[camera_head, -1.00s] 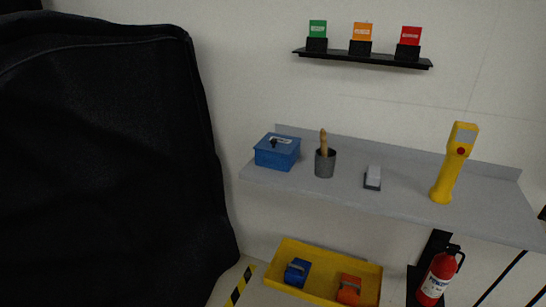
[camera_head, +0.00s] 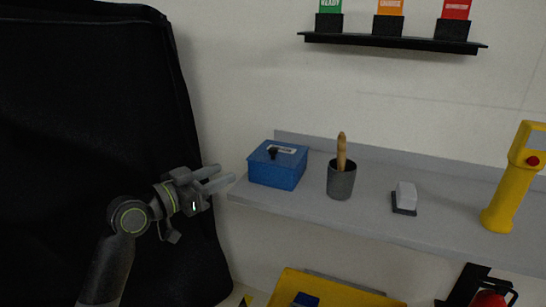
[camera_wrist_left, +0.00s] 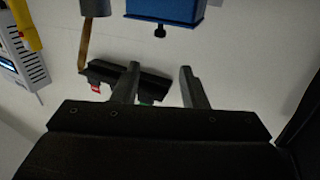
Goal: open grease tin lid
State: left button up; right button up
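The grease tin (camera_head: 277,171) is a blue box with a black knob (camera_head: 272,153) and a white label on its lid. It stands at the left end of the grey shelf, with its lid down. My left gripper (camera_head: 217,180) is just left of the tin, apart from it, with its fingers spread and nothing between them. In the left wrist view the picture is upside down; the tin (camera_wrist_left: 165,11) and its knob (camera_wrist_left: 159,32) are at the top, beyond the open fingers of my left gripper (camera_wrist_left: 160,86). My right gripper is not in view.
The grey shelf (camera_head: 320,209) also holds a grey cup (camera_head: 341,181) with a wooden-handled brush, a small white block (camera_head: 405,195) and a yellow handheld device (camera_head: 510,195). A black card rack (camera_head: 395,40) hangs above. A yellow tray (camera_head: 300,283) is below. A black cover (camera_head: 80,120) is at left.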

aim_at(270, 152)
pick_arm(q)
jog(key=x, duration=1.7)
jog(key=shift+w+d+p, duration=0.1)
jog(key=shift+d+p, duration=0.1)
jog(key=shift+p, duration=0.2)
grip_shut()
